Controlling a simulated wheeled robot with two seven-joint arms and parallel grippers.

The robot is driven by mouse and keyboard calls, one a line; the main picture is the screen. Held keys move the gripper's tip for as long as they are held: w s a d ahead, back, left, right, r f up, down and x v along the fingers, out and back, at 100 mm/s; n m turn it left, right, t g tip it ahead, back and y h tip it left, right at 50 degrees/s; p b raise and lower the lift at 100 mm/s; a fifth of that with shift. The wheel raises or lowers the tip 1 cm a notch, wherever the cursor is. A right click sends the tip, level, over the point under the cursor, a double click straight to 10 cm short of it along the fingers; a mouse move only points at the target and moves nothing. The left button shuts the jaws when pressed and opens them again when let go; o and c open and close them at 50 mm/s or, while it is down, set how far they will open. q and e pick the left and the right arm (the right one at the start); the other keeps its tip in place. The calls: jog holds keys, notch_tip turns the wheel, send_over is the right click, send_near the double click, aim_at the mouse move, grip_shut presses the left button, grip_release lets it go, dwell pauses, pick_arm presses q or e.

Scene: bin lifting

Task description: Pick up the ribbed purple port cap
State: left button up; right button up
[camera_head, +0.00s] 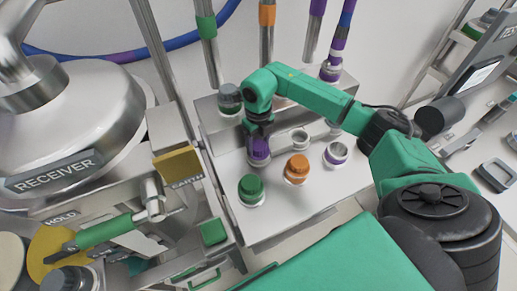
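The purple port cap (259,153) shows below my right gripper, on the left part of the pale metal bench top, behind the green cap. My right gripper (259,137) points down at the cap's top. It covers the top, and the fingers are dark and small here, so I cannot tell whether they are open or shut on it. Whether the cap touches the bench is also unclear. My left gripper is not in view.
A green cap (251,188) and an orange cap (297,169) stand close by. A purple-lined ring (336,153) and a grey ring (300,138) are to the right. Upright pipes rise behind. The steel receiver (75,125) fills the left.

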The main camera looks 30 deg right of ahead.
grip_shut()
jog(key=shift+r, duration=0.15)
notch_tip(320, 180, up, 10)
jog(key=b, duration=0.3)
notch_tip(320, 180, up, 10)
jog(key=p, duration=0.2)
send_over(258, 144)
jog(key=shift+s, duration=0.2)
